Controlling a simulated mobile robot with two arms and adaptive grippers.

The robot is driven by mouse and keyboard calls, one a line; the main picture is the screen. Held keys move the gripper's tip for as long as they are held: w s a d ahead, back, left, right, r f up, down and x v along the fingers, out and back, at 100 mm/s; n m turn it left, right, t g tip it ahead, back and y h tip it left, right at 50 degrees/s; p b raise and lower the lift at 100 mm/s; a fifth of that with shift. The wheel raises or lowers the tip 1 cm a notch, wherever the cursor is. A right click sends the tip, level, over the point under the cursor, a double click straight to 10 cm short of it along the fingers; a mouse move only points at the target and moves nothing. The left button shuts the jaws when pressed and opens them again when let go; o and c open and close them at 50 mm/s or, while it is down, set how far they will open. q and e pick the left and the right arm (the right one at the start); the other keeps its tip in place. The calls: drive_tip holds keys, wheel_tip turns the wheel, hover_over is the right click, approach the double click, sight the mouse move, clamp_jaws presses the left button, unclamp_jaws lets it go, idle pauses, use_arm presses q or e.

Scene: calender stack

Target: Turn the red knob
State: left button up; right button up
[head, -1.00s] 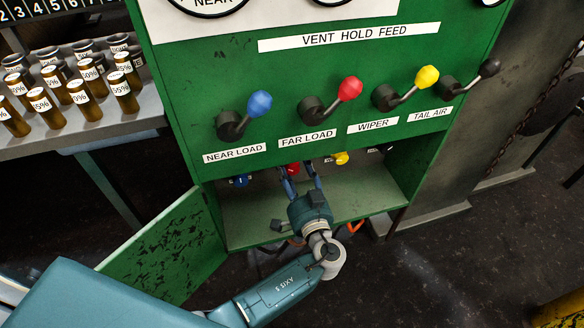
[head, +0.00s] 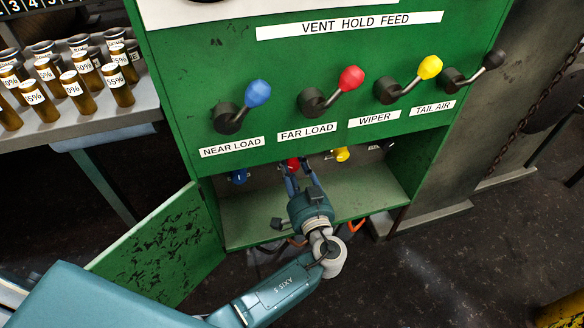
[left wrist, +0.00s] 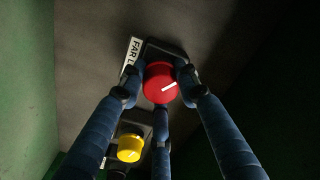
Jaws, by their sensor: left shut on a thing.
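The red knob (left wrist: 161,83) is round with a white pointer line and sits beside a label reading "FAR L..." in the left wrist view. In the head view a small part of it (head: 292,163) shows inside the open compartment below the levers. My left gripper (left wrist: 160,80) has its dark blue fingers around the knob, shut on its sides. The gripper also shows in the head view (head: 301,180), reaching into the compartment from below. The white line on the knob slants up to the right. My right gripper is not in view.
A yellow knob (left wrist: 129,148) is close to the red one. A blue knob (head: 238,177) is at the compartment's left. Levers, including a red-tipped one (head: 351,79), stick out above. The green door (head: 160,245) hangs open at left. Brown vials (head: 73,85) stand on a side bench.

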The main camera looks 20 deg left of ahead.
use_arm(q)
drive_tip(key=shift+f, duration=0.2)
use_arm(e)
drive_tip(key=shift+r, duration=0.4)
use_arm(q)
drive_tip(key=shift+c, duration=0.2)
drive_tip(key=o, duration=1.2)
drive_tip(key=shift+a, duration=0.1)
drive_tip(key=shift+s+r, duration=0.1)
drive_tip(key=shift+s, duration=0.05)
drive_tip(key=v, duration=1.2)
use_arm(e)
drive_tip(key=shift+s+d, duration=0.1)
